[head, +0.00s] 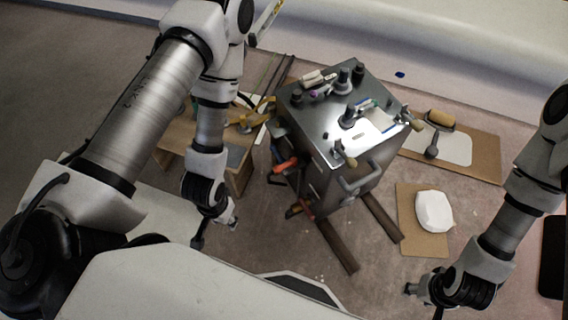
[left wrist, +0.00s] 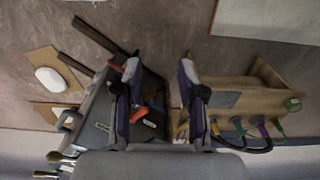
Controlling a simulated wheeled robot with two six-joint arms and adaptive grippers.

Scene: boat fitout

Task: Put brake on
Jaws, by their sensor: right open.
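A grey metal tool cart (head: 318,172) stands upright in the middle of the head view, with a bar handle (head: 360,181) on its near right side. I cannot make out a brake on it; its wheels are hidden or too small to tell. My left gripper (head: 217,232) is apart from the cart, to its lower left. In the left wrist view the left gripper (left wrist: 159,72) has its two fingers spread with nothing between them, and the cart (left wrist: 93,122) lies to the left. My right gripper (head: 424,292) is open and empty at the lower right, away from the cart.
Dark beams (head: 336,246) lie on the floor by the cart. A wooden bench (head: 180,143) with tools stands left of it. Cardboard sheets (head: 424,246) lie to the right, bearing a white lump (head: 434,211) and a roller (head: 440,119). A white hull (head: 450,50) runs behind.

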